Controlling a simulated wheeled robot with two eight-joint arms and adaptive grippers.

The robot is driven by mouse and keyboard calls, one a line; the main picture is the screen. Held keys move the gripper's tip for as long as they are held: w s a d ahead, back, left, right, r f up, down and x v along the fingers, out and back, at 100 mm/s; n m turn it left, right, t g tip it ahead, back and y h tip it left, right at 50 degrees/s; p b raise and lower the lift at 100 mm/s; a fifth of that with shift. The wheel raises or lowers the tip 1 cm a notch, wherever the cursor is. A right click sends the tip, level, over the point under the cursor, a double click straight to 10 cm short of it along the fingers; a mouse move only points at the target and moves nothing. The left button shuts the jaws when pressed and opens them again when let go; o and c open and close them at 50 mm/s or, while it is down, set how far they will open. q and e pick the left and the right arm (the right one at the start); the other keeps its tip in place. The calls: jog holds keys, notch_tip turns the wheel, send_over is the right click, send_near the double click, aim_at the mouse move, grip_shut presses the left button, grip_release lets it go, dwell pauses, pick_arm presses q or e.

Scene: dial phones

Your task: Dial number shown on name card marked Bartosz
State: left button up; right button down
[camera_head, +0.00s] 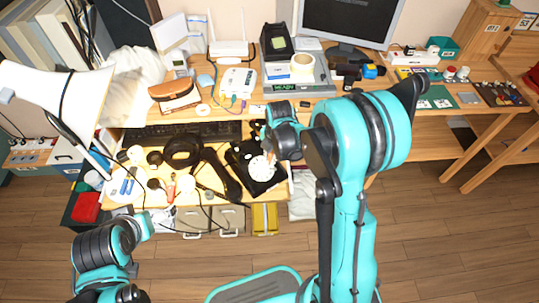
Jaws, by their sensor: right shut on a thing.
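A black desk phone with a round white dial (262,168) stands near the table's front edge. A black handset (218,177) appears to lie to the left of the phone. My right gripper (269,153) is over the dial's upper edge, its fingertips small and partly hidden by my arm. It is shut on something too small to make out. My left gripper (158,222) is low at the left, by the table's front edge; its fingers are not clear. No card marked Bartosz can be read.
A keyboard (190,132) lies behind the phone. A lamp (55,100) and small tools crowd the left. A brown case (175,94), a white device (237,82), a box reading READY (287,88) and a monitor (350,20) stand behind. Small cards (440,103) lie at right.

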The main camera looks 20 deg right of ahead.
jog(key=shift+s+d+f, duration=0.1)
jog(key=shift+s, duration=0.05)
jog(key=shift+s+f, duration=0.2)
jog(key=shift+s, duration=0.25)
jog(key=shift+s+d+r+p, duration=0.1)
jog(key=shift+s+r+p, duration=0.1)
jog(key=shift+r, duration=0.25)
jog(key=shift+s+r+p, duration=0.15)
jog(key=shift+r+p, duration=0.05)
jog(key=shift+r, duration=0.2)
notch_tip(320, 180, up, 6)
jog(key=s+p, duration=0.2)
jog(key=p, duration=0.3)
jog(key=shift+s+d+r, duration=0.2)
jog(key=shift+s+d, duration=0.2)
dwell(1.0)
